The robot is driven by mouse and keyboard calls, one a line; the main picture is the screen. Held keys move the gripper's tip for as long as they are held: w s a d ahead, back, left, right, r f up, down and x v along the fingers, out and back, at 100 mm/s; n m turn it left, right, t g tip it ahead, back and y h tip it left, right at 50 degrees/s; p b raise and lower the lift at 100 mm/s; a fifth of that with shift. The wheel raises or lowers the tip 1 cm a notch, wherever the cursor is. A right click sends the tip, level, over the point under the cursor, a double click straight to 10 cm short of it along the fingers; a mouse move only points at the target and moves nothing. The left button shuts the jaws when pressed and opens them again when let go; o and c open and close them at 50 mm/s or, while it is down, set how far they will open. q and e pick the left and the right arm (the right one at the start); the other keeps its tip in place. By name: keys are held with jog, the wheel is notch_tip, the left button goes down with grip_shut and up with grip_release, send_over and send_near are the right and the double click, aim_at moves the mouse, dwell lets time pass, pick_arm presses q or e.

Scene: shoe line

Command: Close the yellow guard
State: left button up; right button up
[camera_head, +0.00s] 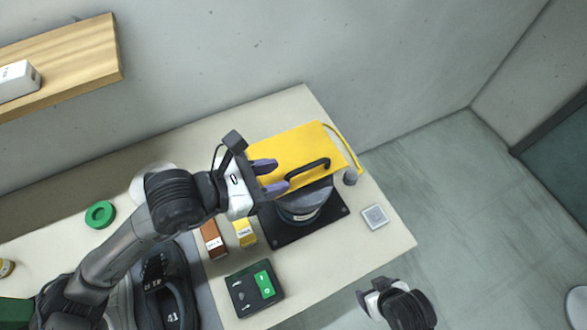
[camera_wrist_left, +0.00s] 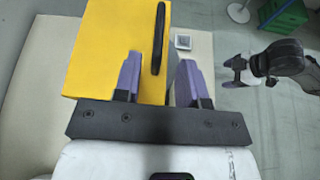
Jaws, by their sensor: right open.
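The yellow guard (camera_head: 290,145) is a flat panel with a black bar handle (camera_head: 307,174) along its near edge. It sits over a grey round machine (camera_head: 308,203) on a black base plate (camera_head: 335,215); its exact tilt is hard to tell. My left gripper (camera_head: 270,177) is open at the panel's left side, its purple fingers apart near the handle's left end. In the left wrist view, the guard (camera_wrist_left: 95,45) fills the upper left, and the handle (camera_wrist_left: 158,40) lies ahead, between the lines of the fingers. My right gripper (camera_head: 372,297) is open and empty, off the table's front right.
A black box with a green button (camera_head: 264,284), a yellow block (camera_head: 244,232) and a brown block (camera_head: 212,240) lie near the machine. A grey square plate (camera_head: 375,217) lies at right. A green ring (camera_head: 100,214) is at left, and a wooden shelf (camera_head: 85,60) is above.

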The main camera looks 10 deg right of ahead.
pick_arm(q)
jog(key=v, duration=0.7)
dwell(0.5)
